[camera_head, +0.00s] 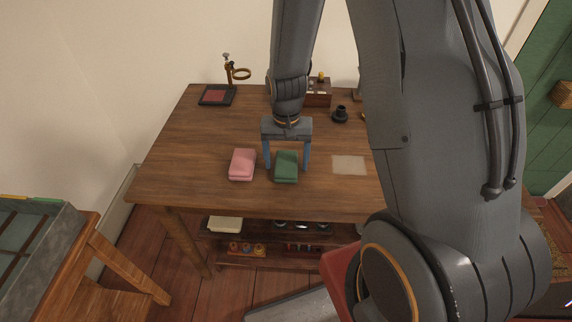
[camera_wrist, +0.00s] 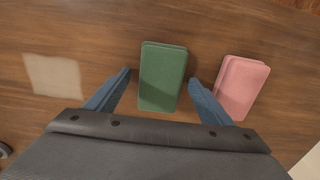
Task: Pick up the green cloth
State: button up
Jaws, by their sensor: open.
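The green cloth (camera_head: 286,167) is a folded, flat rectangle lying on the wooden table. My gripper (camera_head: 287,167) is open above it, pointing down, with one blue finger on each side of the cloth. In the wrist view the green cloth (camera_wrist: 163,78) shows between and beyond the two fingers of my gripper (camera_wrist: 160,82), which appear apart from it. Its near end is close to the gripper's palm edge. I cannot tell the exact height of the fingertips above the table.
A folded pink cloth (camera_head: 242,164) lies just left of the green one; in the wrist view it (camera_wrist: 243,85) is close beside the right finger. A pale flat square (camera_head: 348,165) lies to the right. A stand with a ring (camera_head: 217,95) and a black pot (camera_head: 340,115) are farther back.

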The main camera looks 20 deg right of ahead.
aim_at(286, 162)
jog(key=c, duration=1.1)
jog(key=shift+r+b, duration=0.65)
jog(key=shift+r, duration=4.3)
jog(key=o, duration=0.5)
jog(key=c, duration=0.4)
